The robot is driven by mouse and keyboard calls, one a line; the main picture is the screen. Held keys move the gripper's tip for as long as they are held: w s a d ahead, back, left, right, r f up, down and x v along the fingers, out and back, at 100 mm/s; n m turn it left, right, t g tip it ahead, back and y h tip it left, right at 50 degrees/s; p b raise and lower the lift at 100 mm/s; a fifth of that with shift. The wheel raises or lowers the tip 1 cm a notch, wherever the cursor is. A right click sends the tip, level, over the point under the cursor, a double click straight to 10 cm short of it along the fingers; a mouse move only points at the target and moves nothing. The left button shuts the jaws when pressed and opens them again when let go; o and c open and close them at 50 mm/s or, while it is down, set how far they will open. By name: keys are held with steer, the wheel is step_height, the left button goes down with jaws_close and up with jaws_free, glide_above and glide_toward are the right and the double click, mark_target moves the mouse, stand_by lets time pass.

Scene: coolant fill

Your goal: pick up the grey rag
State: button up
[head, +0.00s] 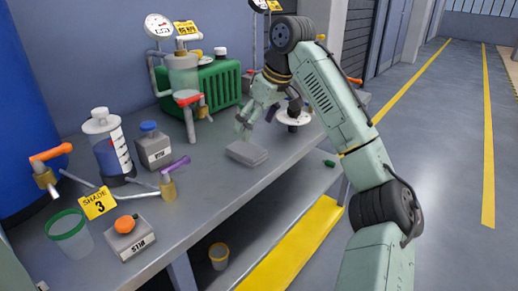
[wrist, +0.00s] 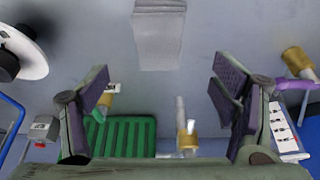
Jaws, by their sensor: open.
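The grey rag (head: 247,153) lies as a flat folded block on the bench top, near its front edge. It also shows in the wrist view at the top centre (wrist: 158,38). My gripper (head: 243,126) is just above and behind the rag in the head view. In the wrist view my gripper (wrist: 160,88) has its two fingers wide apart with nothing between them. The rag appears beyond the fingertips, roughly centred between them, and I see no contact.
A green ribbed box (head: 220,84) and a piped gauge (head: 159,26) stand behind. A round white-rimmed fitting (head: 293,119) is right of the rag. A grey blue-capped container (head: 154,149) and a purple-handled valve (head: 169,184) stand left. Bench top in front is clear.

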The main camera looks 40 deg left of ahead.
mark_target(247, 149)
steer(key=x, duration=0.3)
steer(key=shift+s, duration=0.15)
steer(key=shift+p+x, duration=0.45)
steer(key=shift+x, duration=2.65)
steer(key=shift+c, duration=0.2)
steer(key=c, duration=1.2)
step_height(247, 149, up, 10)
steer(key=shift+r, duration=0.1)
